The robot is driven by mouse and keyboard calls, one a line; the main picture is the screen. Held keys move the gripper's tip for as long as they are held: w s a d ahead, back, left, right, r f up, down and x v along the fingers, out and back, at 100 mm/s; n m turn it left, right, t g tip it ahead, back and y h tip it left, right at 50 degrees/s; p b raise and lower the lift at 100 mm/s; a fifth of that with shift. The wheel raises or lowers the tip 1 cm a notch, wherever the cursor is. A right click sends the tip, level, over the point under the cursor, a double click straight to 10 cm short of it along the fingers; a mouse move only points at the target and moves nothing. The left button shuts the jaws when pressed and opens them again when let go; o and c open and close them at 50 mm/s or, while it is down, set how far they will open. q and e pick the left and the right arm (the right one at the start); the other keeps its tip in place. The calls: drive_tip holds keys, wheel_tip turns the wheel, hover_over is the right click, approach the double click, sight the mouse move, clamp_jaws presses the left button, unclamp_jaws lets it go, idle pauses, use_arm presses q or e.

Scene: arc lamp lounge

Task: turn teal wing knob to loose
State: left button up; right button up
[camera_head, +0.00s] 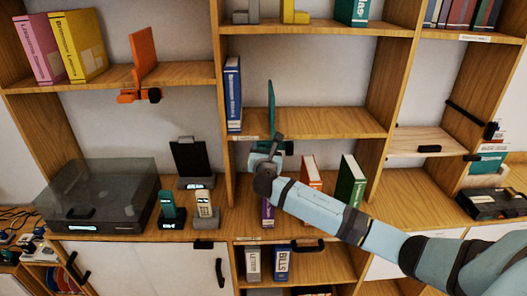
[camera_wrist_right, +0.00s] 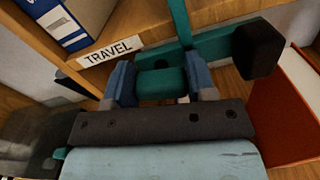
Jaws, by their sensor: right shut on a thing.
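The teal wing knob (camera_wrist_right: 162,83) sits between the two blue-grey fingers of my right gripper (camera_wrist_right: 161,88) in the right wrist view, with a finger against each side. The knob is below a teal clamp bar (camera_wrist_right: 218,46) that ends in a dark block (camera_wrist_right: 258,52). In the head view, the clamp's upright teal plate (camera_head: 271,103) stands at the edge of the middle shelf. My right gripper (camera_head: 268,160) is just under that shelf edge and hides the knob there. My left gripper is not in view.
A TRAVEL label (camera_wrist_right: 110,50) and a blue book (camera_head: 233,95) are left of the clamp. Orange (camera_head: 311,172) and green (camera_head: 350,182) books stand below, close to my right arm. An orange clamp (camera_head: 130,97) is on the left shelf. A turntable (camera_head: 98,198) and phones (camera_head: 172,211) stand lower left.

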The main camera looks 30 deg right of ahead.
drive_tip(key=m+b, duration=0.1)
drive_tip(key=m, duration=0.3)
drive_tip(key=shift+d+f+m, duration=0.1)
drive_tip(key=shift+f+m, duration=0.05)
drive_tip(key=shift+m, duration=0.15)
drive_tip(key=m+b, duration=0.1)
drive_tip(key=m, duration=0.2)
drive_tip(key=shift+s+d+f+m+b, duration=0.1)
drive_tip(key=shift+m+b, duration=0.2)
drive_tip(key=shift+b, duration=0.1)
drive_tip(key=m+b, duration=0.2)
drive_tip(key=m, duration=0.3)
drive_tip(key=shift+f, duration=0.15)
drive_tip(key=shift+d+m+b, duration=0.1)
drive_tip(key=shift+m+b, duration=0.4)
drive_tip(key=shift+m, duration=1)
drive_tip(key=o, duration=0.9)
drive_tip(key=shift+o, duration=0.2)
